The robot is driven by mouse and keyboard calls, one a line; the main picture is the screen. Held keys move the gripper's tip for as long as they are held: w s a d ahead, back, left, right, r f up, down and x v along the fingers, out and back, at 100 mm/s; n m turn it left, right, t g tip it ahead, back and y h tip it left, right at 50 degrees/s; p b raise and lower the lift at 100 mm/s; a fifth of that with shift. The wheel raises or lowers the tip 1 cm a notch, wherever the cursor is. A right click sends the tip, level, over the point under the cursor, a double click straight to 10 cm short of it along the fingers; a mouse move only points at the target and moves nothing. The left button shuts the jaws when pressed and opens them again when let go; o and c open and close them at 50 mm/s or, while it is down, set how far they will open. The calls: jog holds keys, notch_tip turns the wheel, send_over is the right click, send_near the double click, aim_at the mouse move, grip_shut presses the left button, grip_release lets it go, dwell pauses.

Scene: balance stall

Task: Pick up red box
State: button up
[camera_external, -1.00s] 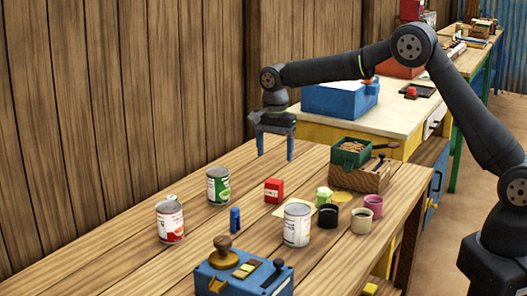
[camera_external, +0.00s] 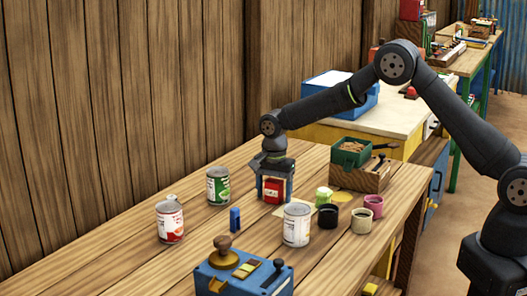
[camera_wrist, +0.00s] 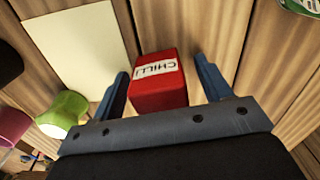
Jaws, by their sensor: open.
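The red box (camera_external: 272,190) stands on the wooden table between the two blue fingers of my gripper (camera_external: 273,191). In the wrist view the red box (camera_wrist: 158,84) has a white label reading "CHILLI". My open gripper (camera_wrist: 166,88) has one finger on each side of it. A gap shows between the box and the right finger, and the left finger is close to the box's left side. I cannot tell whether the left finger touches it.
A green-labelled can (camera_external: 218,186), a red-labelled can (camera_external: 170,222), a blue cylinder (camera_external: 235,220) and a white can (camera_external: 297,225) stand nearby. A pale card (camera_wrist: 80,45) lies beside the box. A green cup (camera_wrist: 66,108) and other cups stand to the right in the external view.

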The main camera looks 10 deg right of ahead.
jog(key=c, duration=1.1)
jog(key=shift+r, duration=0.15)
